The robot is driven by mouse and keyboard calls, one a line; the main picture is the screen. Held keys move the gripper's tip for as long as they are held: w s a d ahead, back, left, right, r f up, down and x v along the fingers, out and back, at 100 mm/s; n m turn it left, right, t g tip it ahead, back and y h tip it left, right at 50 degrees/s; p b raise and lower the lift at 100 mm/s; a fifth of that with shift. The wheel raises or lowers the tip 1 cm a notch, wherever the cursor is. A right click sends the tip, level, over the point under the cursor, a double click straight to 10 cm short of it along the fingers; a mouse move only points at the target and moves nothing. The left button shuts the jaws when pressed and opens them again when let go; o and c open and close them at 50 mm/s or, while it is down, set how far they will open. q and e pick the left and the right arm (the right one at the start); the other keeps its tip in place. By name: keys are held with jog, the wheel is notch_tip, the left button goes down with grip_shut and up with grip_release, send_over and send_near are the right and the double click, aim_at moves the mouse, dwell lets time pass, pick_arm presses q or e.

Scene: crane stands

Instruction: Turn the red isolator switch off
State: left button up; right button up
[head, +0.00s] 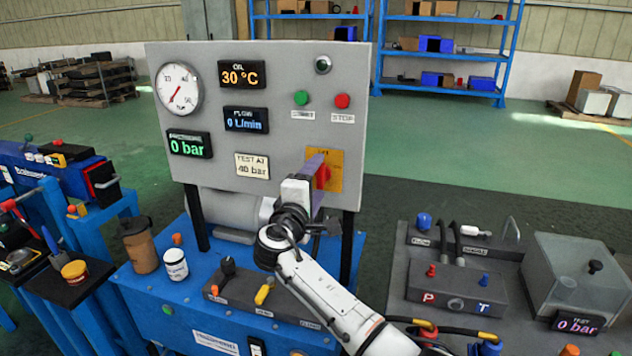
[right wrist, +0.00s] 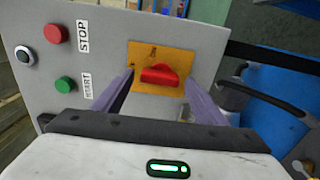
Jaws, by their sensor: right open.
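The red isolator switch (head: 323,177) sits on a yellow plate (head: 338,170) at the lower right of the grey control panel (head: 270,60). In the right wrist view the red knob (right wrist: 162,74) shows on its yellow plate (right wrist: 145,52), between my finger tips. My right gripper (head: 316,170) is open in front of the switch, with its purple fingers on either side of the knob. Whether the fingers touch the knob or panel I cannot tell. In the head view the gripper hides part of the switch. My left gripper is not in view.
Green start (head: 301,98) and red stop (head: 342,101) buttons sit above the switch. A gauge (head: 179,88) and displays fill the panel's left. Below, the blue bench (head: 130,285) carries levers, a brown bottle (head: 140,246) and a white jar (head: 175,264). A grey test station (head: 400,290) stands right.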

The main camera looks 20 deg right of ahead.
jog(key=shift+a, duration=0.1)
jog(key=b+v, duration=0.1)
jog(key=v, duration=0.9)
jog(key=shift+s, duration=0.1)
